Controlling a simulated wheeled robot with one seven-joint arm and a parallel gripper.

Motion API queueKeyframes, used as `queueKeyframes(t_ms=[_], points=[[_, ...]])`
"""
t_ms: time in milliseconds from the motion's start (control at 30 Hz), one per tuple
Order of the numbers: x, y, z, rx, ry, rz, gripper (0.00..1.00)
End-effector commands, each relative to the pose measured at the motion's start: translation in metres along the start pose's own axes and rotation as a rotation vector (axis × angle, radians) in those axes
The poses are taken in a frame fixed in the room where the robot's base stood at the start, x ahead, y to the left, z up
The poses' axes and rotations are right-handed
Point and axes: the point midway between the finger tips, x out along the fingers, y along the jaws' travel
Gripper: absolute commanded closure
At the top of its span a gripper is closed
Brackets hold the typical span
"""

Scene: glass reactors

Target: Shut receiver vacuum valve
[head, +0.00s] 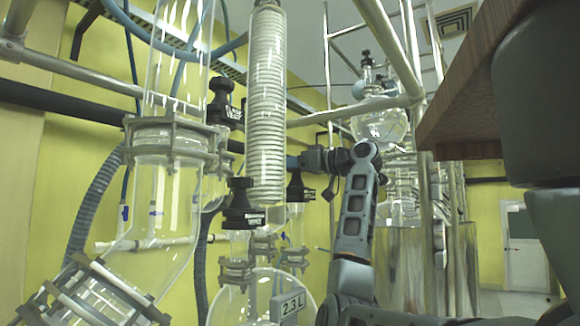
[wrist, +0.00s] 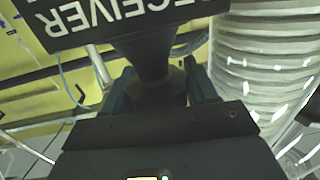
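The receiver vacuum valve is a black knob-like fitting (wrist: 153,78) with a black label plate reading RECEIVER (wrist: 115,14), upside down in the wrist view. In the head view, a black valve (head: 297,188) sits just right of the coiled glass condenser, below my gripper (head: 297,163). My gripper reaches in from the right, pointing left. In the wrist view, the fingers of my gripper (wrist: 158,88) stand on both sides of the black fitting and look closed against it. The fingertips are partly hidden by the fitting and plate.
The coiled glass condenser (head: 266,105) stands close to my gripper and fills the right of the wrist view (wrist: 266,55). Other black valves (head: 242,204) (head: 224,103) are at left. Metal pipes (head: 352,110) and a round glass flask (head: 380,122) are behind my arm.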

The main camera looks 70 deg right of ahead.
Motion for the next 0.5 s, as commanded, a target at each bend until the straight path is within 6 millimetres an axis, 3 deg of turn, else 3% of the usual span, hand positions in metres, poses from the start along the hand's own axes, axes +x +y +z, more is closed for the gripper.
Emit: queueKeyframes(t_ms=[267, 500], points=[[-0.0002, 0.0, -0.0002, 0.0, 0.0, 0.0, 0.73], [-0.0004, 0.0003, 0.0003, -0.002, 0.002, 0.031, 0.73]])
